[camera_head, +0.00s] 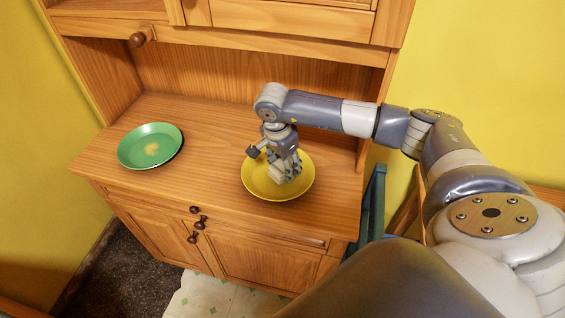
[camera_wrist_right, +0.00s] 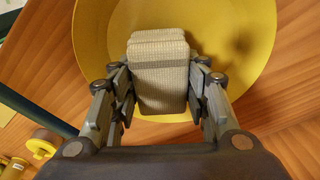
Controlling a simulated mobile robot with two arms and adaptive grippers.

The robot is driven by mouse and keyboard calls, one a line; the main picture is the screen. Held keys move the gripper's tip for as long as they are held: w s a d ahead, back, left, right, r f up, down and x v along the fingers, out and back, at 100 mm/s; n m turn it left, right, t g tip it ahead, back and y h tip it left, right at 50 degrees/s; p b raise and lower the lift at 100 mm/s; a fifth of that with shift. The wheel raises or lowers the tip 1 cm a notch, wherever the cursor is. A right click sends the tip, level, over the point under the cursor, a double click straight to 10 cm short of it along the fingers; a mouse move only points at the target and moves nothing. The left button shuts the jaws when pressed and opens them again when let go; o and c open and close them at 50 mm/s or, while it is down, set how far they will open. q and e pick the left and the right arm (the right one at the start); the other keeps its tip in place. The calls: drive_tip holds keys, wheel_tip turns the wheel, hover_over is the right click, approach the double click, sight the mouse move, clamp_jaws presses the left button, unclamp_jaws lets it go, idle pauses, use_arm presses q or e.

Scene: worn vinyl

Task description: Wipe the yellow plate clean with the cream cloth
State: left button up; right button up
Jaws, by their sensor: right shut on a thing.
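The yellow plate (camera_head: 254,183) lies on the wooden counter of the cabinet, near its front right. It fills the top of the right wrist view (camera_wrist_right: 235,60). The cream cloth (camera_wrist_right: 160,75) is a folded block with a darker stripe. My right gripper (camera_head: 285,170) is over the plate, pointing down, and is shut on the cloth (camera_wrist_right: 160,95). The cloth is against or just above the plate; I cannot tell which. In the head view the gripper mostly hides the cloth. I see no clear dirt on the visible part of the plate. My left gripper is out of view.
The cabinet's upper part (camera_head: 290,22) overhangs the back. The counter between the plates (camera_head: 205,150) is clear. A blue-green frame (camera_head: 374,200) stands at the right.

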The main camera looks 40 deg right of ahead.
sight(272, 166)
drive_tip(key=shift+f+b, duration=0.85)
drive_tip(key=shift+f, duration=0.05)
idle(1.3)
drive_tip(key=shift+w, duration=0.1)
drive_tip(key=shift+w+a+f+b, duration=0.15)
drive_tip(key=shift+w+a+b, duration=0.65)
drive_tip(key=shift+w, duration=0.15)
drive_tip(key=shift+w+a, duration=0.35)
drive_tip(key=shift+w, duration=0.1)
drive_tip(key=shift+s+d, duration=0.6)
drive_tip(key=shift+s, duration=0.2)
drive_tip(key=shift+s+d, duration=0.6)
drive_tip(key=shift+s, duration=0.15)
drive_tip(key=shift+w+a, duration=0.1)
